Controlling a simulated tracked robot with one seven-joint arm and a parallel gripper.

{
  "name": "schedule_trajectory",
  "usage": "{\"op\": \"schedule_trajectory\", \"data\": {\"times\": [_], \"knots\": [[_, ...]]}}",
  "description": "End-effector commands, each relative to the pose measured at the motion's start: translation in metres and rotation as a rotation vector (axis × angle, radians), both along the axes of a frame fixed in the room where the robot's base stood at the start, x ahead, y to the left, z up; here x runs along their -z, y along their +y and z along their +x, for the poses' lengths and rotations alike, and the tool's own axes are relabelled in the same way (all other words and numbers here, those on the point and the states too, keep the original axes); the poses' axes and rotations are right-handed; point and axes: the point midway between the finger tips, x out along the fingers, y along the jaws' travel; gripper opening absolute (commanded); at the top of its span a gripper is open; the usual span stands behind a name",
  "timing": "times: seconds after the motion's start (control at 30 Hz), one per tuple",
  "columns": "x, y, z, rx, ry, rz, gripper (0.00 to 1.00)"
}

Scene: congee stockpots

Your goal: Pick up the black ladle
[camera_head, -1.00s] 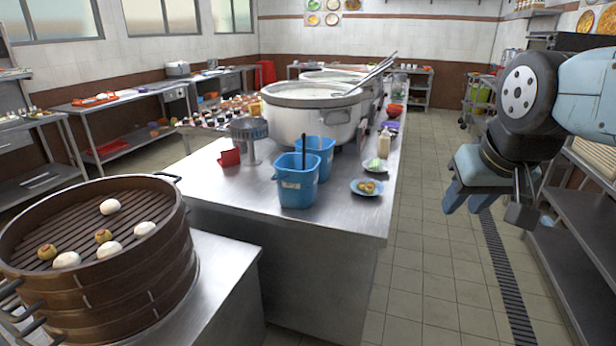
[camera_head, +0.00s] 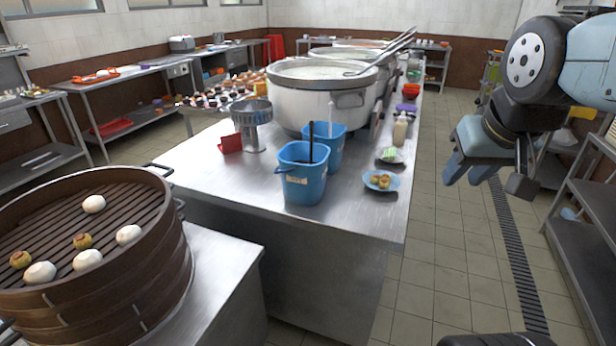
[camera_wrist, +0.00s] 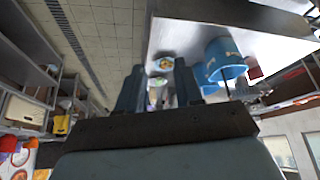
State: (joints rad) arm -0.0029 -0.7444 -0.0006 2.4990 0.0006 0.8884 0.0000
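A thin black handle (camera_head: 311,141), which seems to be the black ladle, stands upright out of the front blue bucket (camera_head: 303,182) on the steel table. Its lower end is hidden inside the bucket. My gripper (camera_head: 463,180) hangs over the aisle, right of the table and well apart from the buckets. In the wrist view its two fingers (camera_wrist: 158,80) are spread with nothing between them.
A second blue bucket (camera_head: 333,150) holding a pale handle stands just behind. A plate of food (camera_head: 380,181), a bottle (camera_head: 400,129), a red container (camera_head: 230,144) and a large pot (camera_head: 322,98) share the table. A bamboo steamer (camera_head: 95,275) is at left. The tiled aisle is clear.

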Motion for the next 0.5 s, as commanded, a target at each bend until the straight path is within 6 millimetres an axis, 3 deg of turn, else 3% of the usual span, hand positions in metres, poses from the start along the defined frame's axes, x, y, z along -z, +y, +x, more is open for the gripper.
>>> {"op": "schedule_trajectory", "data": {"times": [0.17, 0.5], "knots": [[0.005, 0.011, 0.036, -0.021, -0.057, 0.013, 0.35], [0.028, 0.049, 0.158, -0.089, -0.302, 0.058, 0.35]]}}
